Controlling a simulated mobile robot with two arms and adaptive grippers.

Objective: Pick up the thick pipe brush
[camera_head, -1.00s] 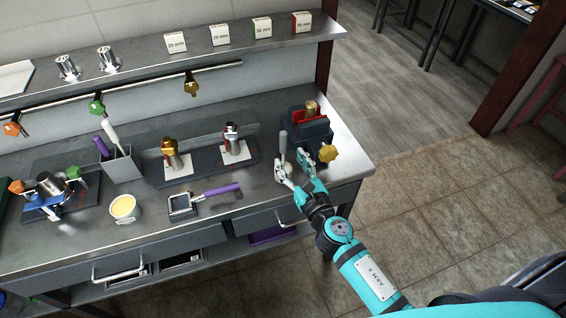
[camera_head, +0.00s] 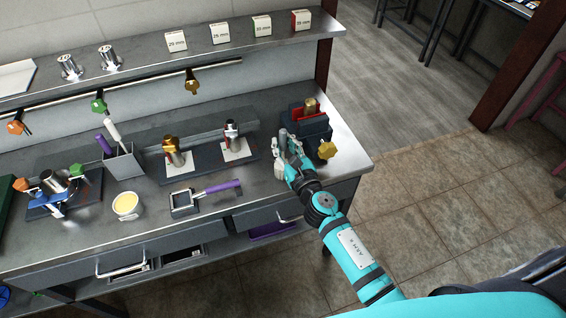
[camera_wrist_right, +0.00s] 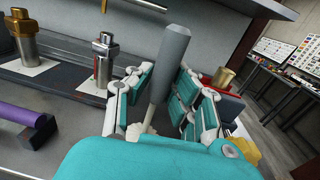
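The thick pipe brush, going by its shape, stands upright at the right end of the counter. Its grey handle (camera_head: 283,140) shows in the head view and, larger, in the right wrist view (camera_wrist_right: 170,62), with a pale lower part. My right gripper (camera_head: 289,150) is at the brush, its teal-padded fingers on either side of the handle in the right wrist view (camera_wrist_right: 163,90). The fingers look apart, with the handle close to both pads; firm contact cannot be made out. The brush's lower end is partly hidden by the fingers and hand. My left gripper is out of view.
A dark vise with red jaws (camera_head: 311,119) and a yellow knob (camera_head: 327,149) stand close beyond and right of the gripper. A purple-handled tool (camera_head: 221,187), metal fittings on white pads and a brush holder (camera_head: 124,163) are to the left.

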